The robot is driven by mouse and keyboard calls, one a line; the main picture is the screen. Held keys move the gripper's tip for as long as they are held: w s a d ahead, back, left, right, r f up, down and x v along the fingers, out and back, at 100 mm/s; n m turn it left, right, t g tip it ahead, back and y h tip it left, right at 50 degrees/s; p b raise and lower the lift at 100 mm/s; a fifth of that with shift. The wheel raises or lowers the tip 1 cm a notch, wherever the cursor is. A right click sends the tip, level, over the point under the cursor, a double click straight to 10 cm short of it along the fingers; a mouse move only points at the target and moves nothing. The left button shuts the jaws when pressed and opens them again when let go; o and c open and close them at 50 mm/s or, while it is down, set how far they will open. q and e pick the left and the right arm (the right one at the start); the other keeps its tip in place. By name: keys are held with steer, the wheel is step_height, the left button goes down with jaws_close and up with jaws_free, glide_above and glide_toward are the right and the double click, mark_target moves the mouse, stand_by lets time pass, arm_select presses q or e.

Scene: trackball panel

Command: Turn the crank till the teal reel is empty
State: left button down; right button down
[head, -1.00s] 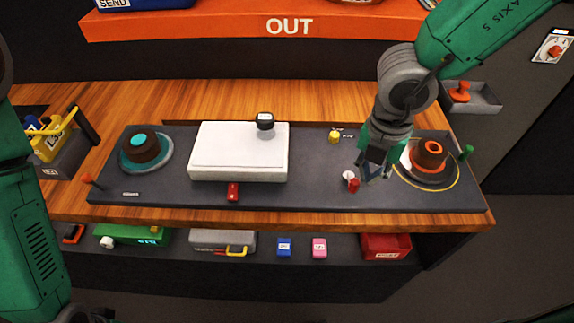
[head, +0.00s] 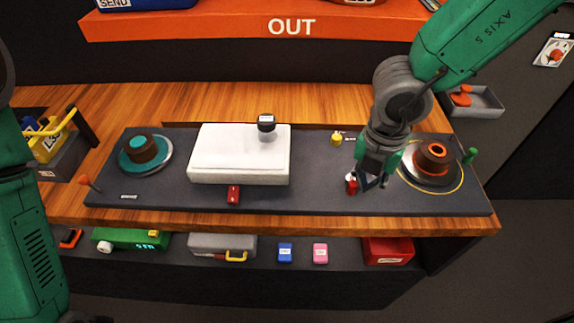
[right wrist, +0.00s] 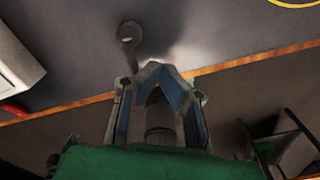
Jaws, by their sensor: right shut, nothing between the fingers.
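The teal reel (head: 140,153) is at the left end of the dark panel, with a brown winding around its teal centre. A second reel with an orange centre (head: 436,158) is at the right end. A small red and white piece (head: 351,184), which looks like the crank, stands on the panel left of the second reel. My right gripper (head: 373,182) is shut and empty, low over the panel just right of this piece; contact cannot be told. In the right wrist view, the gripper (right wrist: 160,68) is near a grey knobbed arm (right wrist: 130,38). My left gripper is out of view.
A grey tray (head: 478,101) is at the back right. A green post (head: 470,156) stands beside the right reel.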

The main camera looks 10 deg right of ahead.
mark_target(353, 182)
steer(key=shift+s+a, duration=0.25)
steer(key=shift+a, duration=0.2)
steer(key=shift+w+a+f, duration=0.1)
steer(key=shift+w+a, duration=0.05)
steer(key=shift+a, duration=0.05)
steer(key=shift+a, duration=0.1)
steer(key=shift+w+a+p, duration=0.15)
steer(key=shift+a+p, duration=0.15)
steer(key=shift+a, duration=0.5)
steer(key=shift+w+a+p, duration=0.3)
steer(key=shift+p, duration=0.1)
steer(key=shift+w, duration=0.1)
